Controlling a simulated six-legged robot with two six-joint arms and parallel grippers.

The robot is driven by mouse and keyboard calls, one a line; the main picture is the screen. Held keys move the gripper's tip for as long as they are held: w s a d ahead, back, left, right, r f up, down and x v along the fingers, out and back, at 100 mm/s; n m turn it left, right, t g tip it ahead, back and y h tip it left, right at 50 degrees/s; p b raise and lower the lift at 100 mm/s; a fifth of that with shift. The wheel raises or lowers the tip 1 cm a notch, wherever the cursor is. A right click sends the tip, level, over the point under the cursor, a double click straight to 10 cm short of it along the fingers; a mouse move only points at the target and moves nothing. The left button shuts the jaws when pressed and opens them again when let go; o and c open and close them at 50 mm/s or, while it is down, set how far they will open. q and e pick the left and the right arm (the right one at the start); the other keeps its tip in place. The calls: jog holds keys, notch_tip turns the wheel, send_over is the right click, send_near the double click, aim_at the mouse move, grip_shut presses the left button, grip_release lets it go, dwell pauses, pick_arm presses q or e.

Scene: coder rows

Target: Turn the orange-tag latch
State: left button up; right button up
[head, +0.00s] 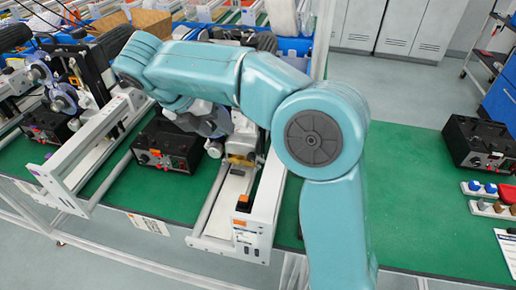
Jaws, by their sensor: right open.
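A small orange tag (243,203) sits on top of the near end of the white coder frame (262,200), in the middle of the picture. I cannot make out the latch's own shape at this size. My right arm, teal, rises from the bottom, bends, and reaches left over the coder. My right gripper (213,124) is grey and partly hidden under the arm. It is open, behind and above the orange tag and apart from it. I see nothing held in it. My left gripper is not in view.
A second white coder frame (95,150) stands to the left. Black boxes (168,147) sit on the green bench (410,215), one at the far right (478,143). The bench right of my arm is mostly clear.

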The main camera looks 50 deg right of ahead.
aim_at(249, 156)
jog(key=b+x, duration=0.2)
jog(key=x, duration=1.5)
jog(key=shift+w+d+r, duration=0.1)
jog(key=shift+w, duration=0.1)
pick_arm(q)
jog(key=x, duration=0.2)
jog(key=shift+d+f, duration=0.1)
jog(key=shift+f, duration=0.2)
pick_arm(e)
jog(key=shift+s+r, duration=0.1)
